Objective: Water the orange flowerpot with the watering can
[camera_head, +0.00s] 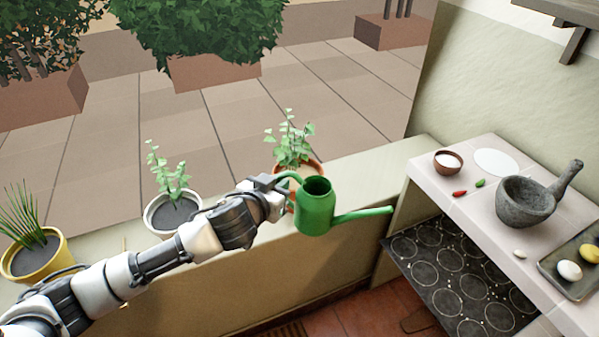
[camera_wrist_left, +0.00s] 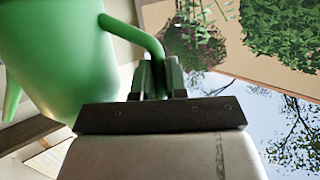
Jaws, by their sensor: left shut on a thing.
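The green watering can (camera_head: 314,208) is held by its handle, upright or nearly so, with its spout pointing right in the head view. My left gripper (camera_head: 275,186) is shut on the handle at the can's left side. In the left wrist view, the can (camera_wrist_left: 60,60) fills the upper left and the gripper fingers (camera_wrist_left: 160,78) close on its curved handle. The orange flowerpot (camera_head: 317,167) with a leafy green plant stands on the ledge, partly hidden behind the can and gripper. The spout points away from the pot. My right gripper is not in view.
A white pot (camera_head: 157,229) and a yellow pot (camera_head: 40,262) with plants stand on the ledge (camera_head: 360,172) to the left. On the right, a counter (camera_head: 475,200) holds a stone mortar (camera_head: 527,203), a small bowl (camera_head: 448,170) and a dark tray (camera_head: 558,268).

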